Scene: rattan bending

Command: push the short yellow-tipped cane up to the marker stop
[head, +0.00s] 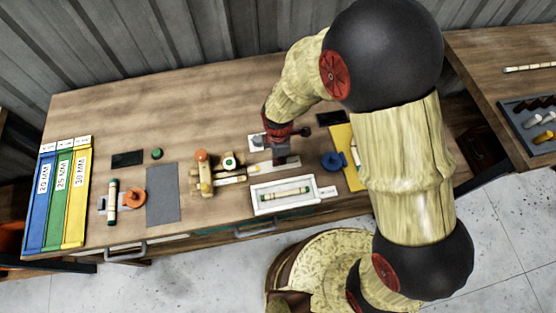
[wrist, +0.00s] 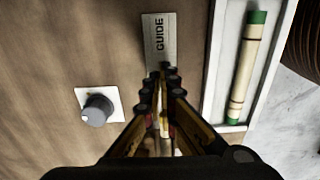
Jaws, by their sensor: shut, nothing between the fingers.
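The short pale cane (head: 230,180) lies at the left end of the pale guide strip (head: 262,172), beside a wooden fixture with an orange knob (head: 201,156). Its tip colour is too small to be sure of. My gripper (head: 282,161) is shut and empty, low over the guide, to the right of the cane and apart from it. In the wrist view the closed fingertips (wrist: 170,72) are by the strip's end marked GUIDE (wrist: 158,40). A pale yellowish piece (wrist: 164,122), probably the cane, shows partly between the finger links. I cannot tell which part is the marker stop.
A white tray (head: 258,209) holding a green-tipped cane (head: 285,196) lies in front of the guide. A grey knob on a white plate (wrist: 96,108) stands behind it.

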